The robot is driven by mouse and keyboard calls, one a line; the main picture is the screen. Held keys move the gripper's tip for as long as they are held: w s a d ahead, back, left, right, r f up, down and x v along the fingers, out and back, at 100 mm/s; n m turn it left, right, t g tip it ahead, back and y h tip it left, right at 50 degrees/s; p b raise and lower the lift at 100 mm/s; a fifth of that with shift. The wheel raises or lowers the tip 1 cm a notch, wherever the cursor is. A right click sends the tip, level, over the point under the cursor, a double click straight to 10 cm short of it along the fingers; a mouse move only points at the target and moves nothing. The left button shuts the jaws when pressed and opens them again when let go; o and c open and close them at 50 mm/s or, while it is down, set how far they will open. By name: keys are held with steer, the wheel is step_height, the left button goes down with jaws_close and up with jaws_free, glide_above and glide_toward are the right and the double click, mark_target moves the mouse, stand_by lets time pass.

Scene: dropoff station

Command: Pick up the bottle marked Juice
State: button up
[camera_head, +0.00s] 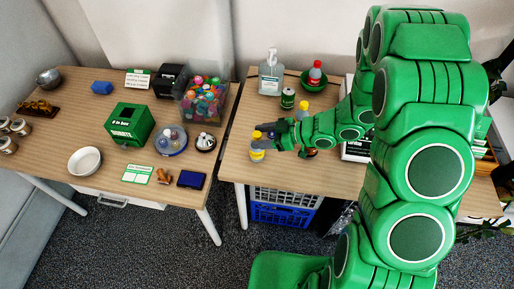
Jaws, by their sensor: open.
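Several bottles stand on the right wooden table (236,165); their labels are too small to read, so I cannot tell which is marked Juice. A clear bottle with yellow contents or label (257,150) and a yellow cap stands near the table's front left edge. My gripper (268,130) is open, just above and right of this bottle's cap; I cannot tell whether they touch. A bottle with an orange-yellow cap (302,113) stands behind my forearm, partly hidden. A red-capped bottle (315,73) is at the green bowl (308,84) at the back. A reddish-brown object (310,153) is mostly hidden under my forearm.
A pump bottle (271,75) and a dark green can (287,98) stand behind my gripper. My arm covers the table's right part. The left table holds a green box (130,125), a bin of colourful balls (202,102) and a white bowl (84,161). Crates (283,212) sit below.

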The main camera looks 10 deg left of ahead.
steer(key=shift+x, duration=1.8)
jaws_close()
